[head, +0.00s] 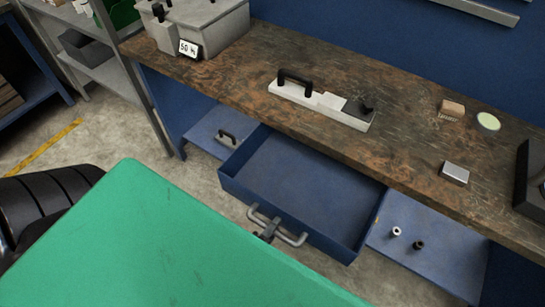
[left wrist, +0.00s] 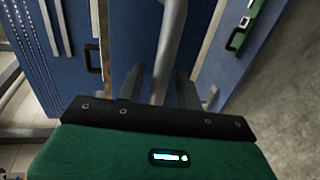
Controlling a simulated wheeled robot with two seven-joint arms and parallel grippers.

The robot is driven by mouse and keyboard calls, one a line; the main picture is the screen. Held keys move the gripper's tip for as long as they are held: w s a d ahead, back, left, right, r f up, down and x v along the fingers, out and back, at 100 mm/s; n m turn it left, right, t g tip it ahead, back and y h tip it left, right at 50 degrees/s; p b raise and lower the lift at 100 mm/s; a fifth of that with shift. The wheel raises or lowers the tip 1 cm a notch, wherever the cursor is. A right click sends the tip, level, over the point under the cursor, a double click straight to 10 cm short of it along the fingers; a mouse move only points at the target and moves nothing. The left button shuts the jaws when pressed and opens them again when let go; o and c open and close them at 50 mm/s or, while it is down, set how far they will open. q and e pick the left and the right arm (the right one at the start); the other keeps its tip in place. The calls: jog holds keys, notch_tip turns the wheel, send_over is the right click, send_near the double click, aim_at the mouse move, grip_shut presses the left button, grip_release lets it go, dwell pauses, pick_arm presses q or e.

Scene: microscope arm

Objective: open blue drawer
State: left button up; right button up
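The blue drawer (head: 300,178) is pulled well out from under the workbench in the head view, and its inside is empty. Its grey bar handle (head: 292,239) is on the front panel. My left gripper (head: 268,231) is at the left part of this handle, mostly hidden behind my green arm cover. My right gripper is not in view.
The workbench (head: 220,85) above the drawer holds a white block with a black handle (head: 300,92), a silver block (head: 454,173) and a grey case (head: 215,22). Blue surfaces beside the drawer carry a black handle (head: 228,136) and small knobs (head: 396,231). Shelves stand at the left.

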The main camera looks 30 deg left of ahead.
pick_arm(q)
jog(key=shift+s, duration=0.1)
jog(key=shift+s, duration=0.3)
jog(key=s+r+b, duration=0.2)
jog(key=s, duration=1)
jog(key=shift+s+a+r+b, duration=0.2)
jog(key=shift+s+r+b, duration=0.1)
jog(key=shift+s+r, duration=0.1)
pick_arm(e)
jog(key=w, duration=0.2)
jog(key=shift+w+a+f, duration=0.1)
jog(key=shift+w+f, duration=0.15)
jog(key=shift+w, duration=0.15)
pick_arm(q)
jog(key=shift+f, duration=0.1)
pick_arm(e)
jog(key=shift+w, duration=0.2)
